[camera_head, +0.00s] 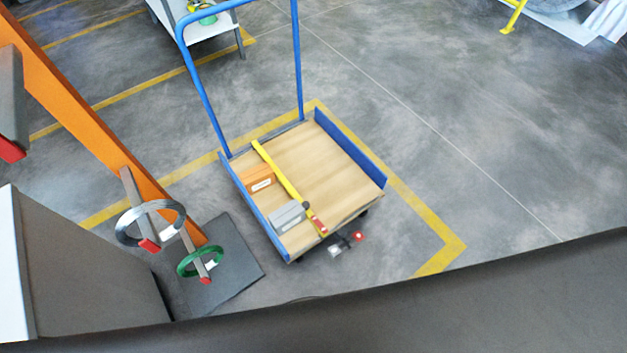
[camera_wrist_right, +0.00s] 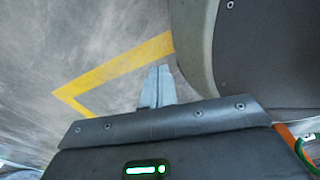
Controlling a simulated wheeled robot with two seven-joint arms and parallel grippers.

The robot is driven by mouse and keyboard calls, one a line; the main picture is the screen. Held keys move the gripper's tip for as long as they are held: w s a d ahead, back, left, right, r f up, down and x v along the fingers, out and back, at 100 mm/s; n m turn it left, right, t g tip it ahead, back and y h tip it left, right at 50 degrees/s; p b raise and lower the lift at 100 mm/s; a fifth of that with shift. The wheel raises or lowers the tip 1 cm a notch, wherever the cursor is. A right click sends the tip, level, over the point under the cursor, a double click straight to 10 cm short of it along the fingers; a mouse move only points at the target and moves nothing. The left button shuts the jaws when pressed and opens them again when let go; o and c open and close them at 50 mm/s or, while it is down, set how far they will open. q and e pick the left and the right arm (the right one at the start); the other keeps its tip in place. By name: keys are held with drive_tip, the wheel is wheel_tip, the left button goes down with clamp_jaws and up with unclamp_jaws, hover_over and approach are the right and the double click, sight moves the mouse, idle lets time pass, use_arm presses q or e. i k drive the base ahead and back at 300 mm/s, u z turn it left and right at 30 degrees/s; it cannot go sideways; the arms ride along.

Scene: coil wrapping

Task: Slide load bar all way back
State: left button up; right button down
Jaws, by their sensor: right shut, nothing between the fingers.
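The load bar (camera_head: 278,173) is a long yellow bar lying across the wooden deck of a blue cart (camera_head: 330,175) in the head view. It runs from the handle end to the near end, closer to the left rail. A dark knob and a red end piece (camera_head: 320,226) show at its near end. An orange box (camera_head: 258,179) and a grey box (camera_head: 287,216) sit between the bar and the left rail. My right gripper (camera_wrist_right: 157,88) is shut and empty in the right wrist view, with only floor around its fingers. My left gripper is in neither view.
The deck right of the bar is bare. A small dark item with red and pale ends (camera_head: 347,242) is just off the cart's near end. An orange post with a silver ring (camera_head: 150,222) and a green ring (camera_head: 200,261) stands at left. Yellow lines mark the floor.

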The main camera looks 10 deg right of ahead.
sight(256, 146)
drive_tip(key=z, duration=0.05)
drive_tip(key=k, duration=0.5)
drive_tip(key=z, duration=1.2)
drive_tip(key=i, duration=0.9)
drive_tip(key=u, duration=2)
